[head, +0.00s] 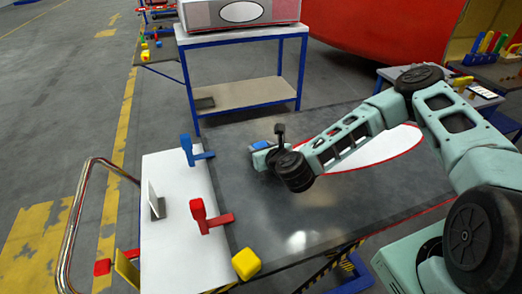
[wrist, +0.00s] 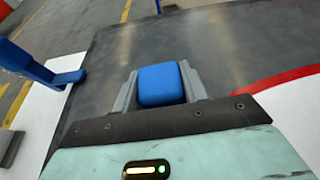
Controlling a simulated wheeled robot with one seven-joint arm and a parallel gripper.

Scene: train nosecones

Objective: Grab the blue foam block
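The blue foam block (wrist: 160,84) is a rounded cuboid between the two grey fingers of my gripper (wrist: 160,88) in the wrist view. A finger lies against each side of it, with no clear gap, so my gripper looks shut on it. In the head view, a small blue part of the block (head: 260,145) shows at my gripper (head: 263,156), over the dark grey tabletop. My wrist hides part of this area. How far the block is above the surface cannot be told.
A blue clamp (head: 187,148) and a red clamp (head: 200,214) stand on the white strip left of my gripper. A yellow block (head: 246,263) sits at the near edge. A red-and-white curved panel (head: 375,150) lies under my arm. The grey tabletop (head: 290,215) nearer me is clear.

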